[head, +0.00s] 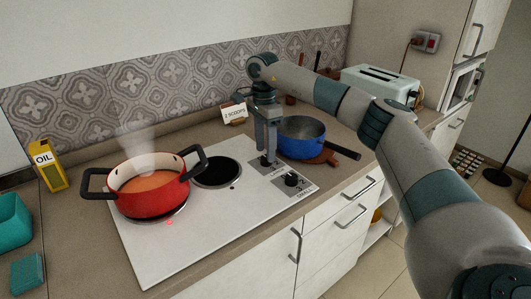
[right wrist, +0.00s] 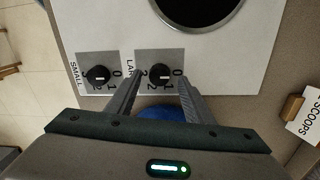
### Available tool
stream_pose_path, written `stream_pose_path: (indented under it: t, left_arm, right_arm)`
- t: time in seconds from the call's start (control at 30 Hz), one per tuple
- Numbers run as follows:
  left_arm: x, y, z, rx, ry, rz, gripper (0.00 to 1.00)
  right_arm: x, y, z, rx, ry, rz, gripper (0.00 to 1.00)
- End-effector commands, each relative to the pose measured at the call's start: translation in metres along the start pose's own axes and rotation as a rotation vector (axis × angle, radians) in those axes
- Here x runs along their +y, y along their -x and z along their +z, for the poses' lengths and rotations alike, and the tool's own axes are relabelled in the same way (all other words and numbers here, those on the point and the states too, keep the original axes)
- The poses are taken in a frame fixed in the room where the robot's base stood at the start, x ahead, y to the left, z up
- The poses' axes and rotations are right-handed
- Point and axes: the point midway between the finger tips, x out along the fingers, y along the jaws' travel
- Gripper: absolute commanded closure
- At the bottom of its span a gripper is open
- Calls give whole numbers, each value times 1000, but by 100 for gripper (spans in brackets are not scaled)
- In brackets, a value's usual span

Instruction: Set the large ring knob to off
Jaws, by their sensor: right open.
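The large ring knob (right wrist: 160,74) is black, on a grey plate with numbers, partly labelled "LAR" in the right wrist view. A pale mark crosses it; I cannot tell surely which number it points to. My right gripper (right wrist: 160,84) is open, pointing down, with a finger on each side of this knob. My left gripper is out of view.
A steaming red pot (head: 150,201) stands on one ring with a red light at its front. The other ring (head: 217,172) is bare and black. A blue pan (head: 301,148) stands right of the gripper, near a "2 SCOOPS" card (head: 234,114). A toaster (head: 383,82) is behind.

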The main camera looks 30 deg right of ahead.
Motion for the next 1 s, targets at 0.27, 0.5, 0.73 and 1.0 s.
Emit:
stream_pose_path:
  t: [0.27, 0.5, 0.73, 1.0]
  left_arm:
    - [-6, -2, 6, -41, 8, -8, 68]
    - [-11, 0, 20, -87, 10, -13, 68]
    - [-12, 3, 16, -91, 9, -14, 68]
    - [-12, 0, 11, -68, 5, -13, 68]
  right_arm:
    - [-1, 51, 1, -2, 0, -4, 53]
    - [-1, 101, 1, -2, 0, -4, 53]
    - [0, 139, 0, -1, 1, -3, 53]
    - [0, 152, 0, -1, 1, -1, 53]
